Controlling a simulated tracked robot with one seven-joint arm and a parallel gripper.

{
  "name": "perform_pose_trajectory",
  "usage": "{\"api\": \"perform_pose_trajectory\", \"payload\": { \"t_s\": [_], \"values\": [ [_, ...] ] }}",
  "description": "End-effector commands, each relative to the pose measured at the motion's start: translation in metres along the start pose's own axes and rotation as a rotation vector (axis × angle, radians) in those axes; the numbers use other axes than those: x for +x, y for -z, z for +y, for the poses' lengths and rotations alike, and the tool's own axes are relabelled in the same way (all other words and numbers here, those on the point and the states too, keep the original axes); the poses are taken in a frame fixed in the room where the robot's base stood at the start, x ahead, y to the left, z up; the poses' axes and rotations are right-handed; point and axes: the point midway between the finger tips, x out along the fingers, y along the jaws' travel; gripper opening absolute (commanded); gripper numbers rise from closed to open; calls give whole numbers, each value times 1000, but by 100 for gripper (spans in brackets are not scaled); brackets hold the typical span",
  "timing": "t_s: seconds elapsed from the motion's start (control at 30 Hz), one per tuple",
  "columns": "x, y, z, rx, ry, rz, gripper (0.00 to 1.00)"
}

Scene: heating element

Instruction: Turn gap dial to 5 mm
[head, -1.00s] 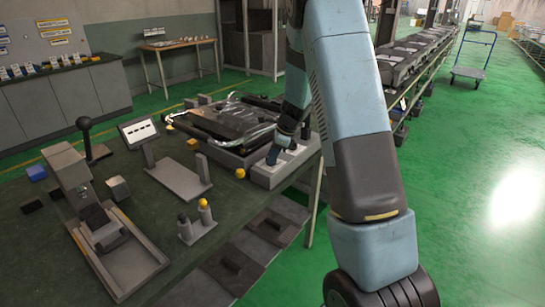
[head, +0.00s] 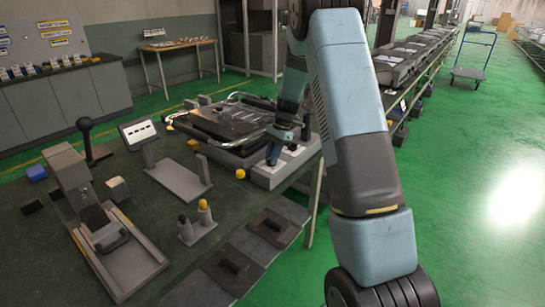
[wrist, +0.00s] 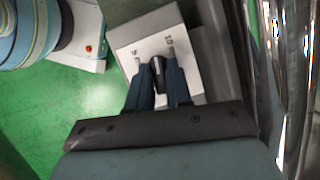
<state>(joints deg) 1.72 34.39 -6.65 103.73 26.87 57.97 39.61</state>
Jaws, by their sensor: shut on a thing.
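The gap dial (wrist: 158,75) is a dark knob on a pale plate (wrist: 130,56) in the wrist view. My gripper (wrist: 158,66) has its two blue-grey fingers on either side of the knob, shut on it. In the head view my gripper (head: 274,155) points down onto the light grey dial block (head: 262,172) at the bench's right end; the knob is hidden there.
A dark fixture with shiny metal tubes (head: 235,125) stands right behind and left of the dial block. A yellow knob (head: 240,174), a stand with two small posts (head: 197,222) and a tilted display (head: 138,131) are further left. Open green floor lies to the right.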

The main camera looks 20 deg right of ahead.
Motion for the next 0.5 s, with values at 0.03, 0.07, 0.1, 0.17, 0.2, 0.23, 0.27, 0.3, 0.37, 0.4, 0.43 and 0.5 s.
{"api": "perform_pose_trajectory", "payload": {
  "t_s": [0.03,0.07,0.1,0.17,0.2,0.23,0.27,0.3,0.37,0.4,0.43,0.5],
  "values": [
    [-1,3,0,-8,-1,5,0],
    [-2,3,0,-14,-3,5,0],
    [-2,3,0,-21,-6,5,0],
    [-2,3,0,-27,-8,5,0],
    [-2,3,0,-30,-9,5,0],
    [-2,3,0,-32,-10,5,0],
    [-2,3,0,-34,-11,5,0],
    [-2,3,0,-35,-11,6,0],
    [-2,3,-1,-35,-11,6,0],
    [-2,3,-1,-35,-11,6,0],
    [-2,3,-1,-35,-11,6,0],
    [-2,3,-1,-35,-11,6,0]
  ]
}}
